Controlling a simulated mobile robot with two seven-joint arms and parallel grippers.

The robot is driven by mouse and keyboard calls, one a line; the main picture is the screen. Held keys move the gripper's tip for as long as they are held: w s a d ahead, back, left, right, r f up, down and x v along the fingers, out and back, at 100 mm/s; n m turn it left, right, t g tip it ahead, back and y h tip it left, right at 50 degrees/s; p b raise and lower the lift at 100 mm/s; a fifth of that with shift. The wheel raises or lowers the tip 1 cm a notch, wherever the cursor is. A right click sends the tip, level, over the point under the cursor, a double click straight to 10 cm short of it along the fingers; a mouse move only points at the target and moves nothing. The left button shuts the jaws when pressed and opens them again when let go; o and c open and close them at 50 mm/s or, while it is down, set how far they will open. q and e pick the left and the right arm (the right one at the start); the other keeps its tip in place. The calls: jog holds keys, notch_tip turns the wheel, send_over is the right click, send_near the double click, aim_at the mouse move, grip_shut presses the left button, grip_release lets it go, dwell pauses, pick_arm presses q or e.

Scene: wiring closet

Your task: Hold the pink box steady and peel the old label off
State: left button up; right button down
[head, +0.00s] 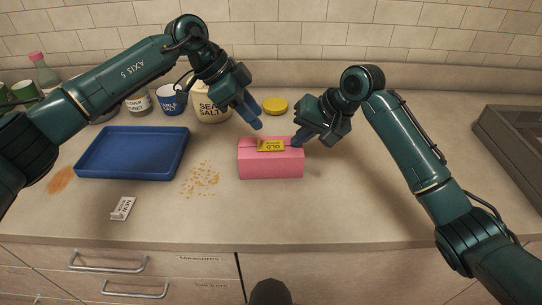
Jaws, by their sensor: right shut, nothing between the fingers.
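The pink box (270,165) stands on the counter in the middle of the head view. A yellow label (271,145) reading OLD, upside down, lies at its top front edge. My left gripper (257,125) hangs just above and behind the box's left part; its fingers are seen from the side, so their gap does not show. My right gripper (297,143) is shut and empty, with its fingertips at the box's top right corner, near the label's right end. Whether they touch the box I cannot tell.
A blue tray (133,176) lies left, with a small white card (123,208) in front and crumbs (201,180) beside it. A sea salt jar (210,106), a blue cup (171,99) and a yellow lid (275,106) stand behind. Counter in front of the box is clear.

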aim_at(254, 147)
pick_arm(q)
jog(key=shift+f, duration=3.3)
jog(key=shift+c, duration=1.2)
grip_shut()
